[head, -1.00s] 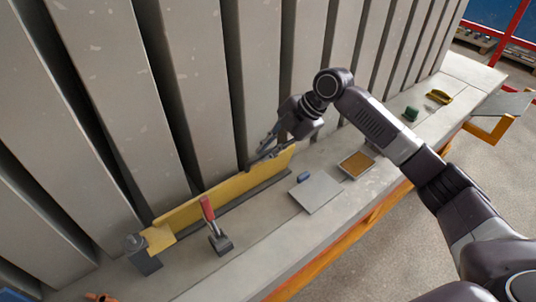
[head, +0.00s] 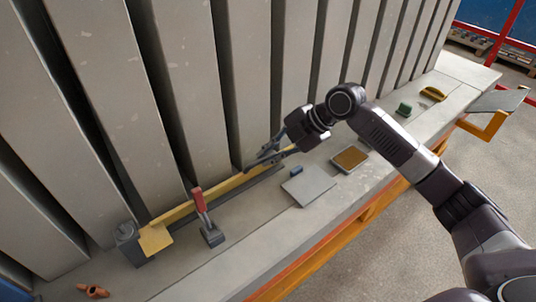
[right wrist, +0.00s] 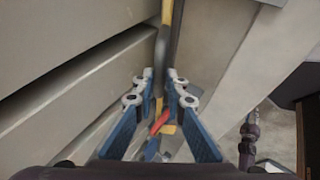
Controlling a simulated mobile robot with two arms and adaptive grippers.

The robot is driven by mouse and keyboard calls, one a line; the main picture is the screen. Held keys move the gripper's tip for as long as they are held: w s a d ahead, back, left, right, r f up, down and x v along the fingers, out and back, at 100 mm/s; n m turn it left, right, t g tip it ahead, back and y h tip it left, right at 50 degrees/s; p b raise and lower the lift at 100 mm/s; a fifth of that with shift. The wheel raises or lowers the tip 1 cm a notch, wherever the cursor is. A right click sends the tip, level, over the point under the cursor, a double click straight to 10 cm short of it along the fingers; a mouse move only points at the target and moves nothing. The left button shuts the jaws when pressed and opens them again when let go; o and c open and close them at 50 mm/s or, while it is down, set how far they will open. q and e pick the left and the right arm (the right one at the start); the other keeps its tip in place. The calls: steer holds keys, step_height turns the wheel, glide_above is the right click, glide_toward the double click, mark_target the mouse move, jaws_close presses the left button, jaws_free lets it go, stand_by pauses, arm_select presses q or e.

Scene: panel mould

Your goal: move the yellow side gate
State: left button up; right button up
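The yellow side gate (head: 208,202) is a long, narrow yellow bar along the foot of the grey panels in the head view. A yellow piece (head: 155,239) shows at its left end by a grey post. My right gripper (head: 257,160) is at the gate's right part, reaching in from the right. In the right wrist view its blue-and-grey fingers (right wrist: 160,76) are close together on both sides of the gate's thin edge (right wrist: 166,18), seemingly shut on it. The fingers partly hide the gate there. My left gripper is not in view.
A red-handled clamp (head: 205,218) stands in front of the gate. A grey plate (head: 309,186), a small blue item (head: 296,171), an orange-brown tray (head: 349,159), a green item (head: 404,109) and a yellow item (head: 433,93) lie along the ledge. A copper-coloured part (head: 93,291) is at lower left.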

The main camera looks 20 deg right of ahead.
steer(key=shift+o, duration=0.8)
steer(key=shift+s+f, duration=0.35)
steer(key=shift+f, duration=0.05)
steer(key=shift+w, duration=0.1)
steer(key=v, duration=1.2)
steer(key=shift+r, duration=0.2)
steer(key=shift+f, duration=0.1)
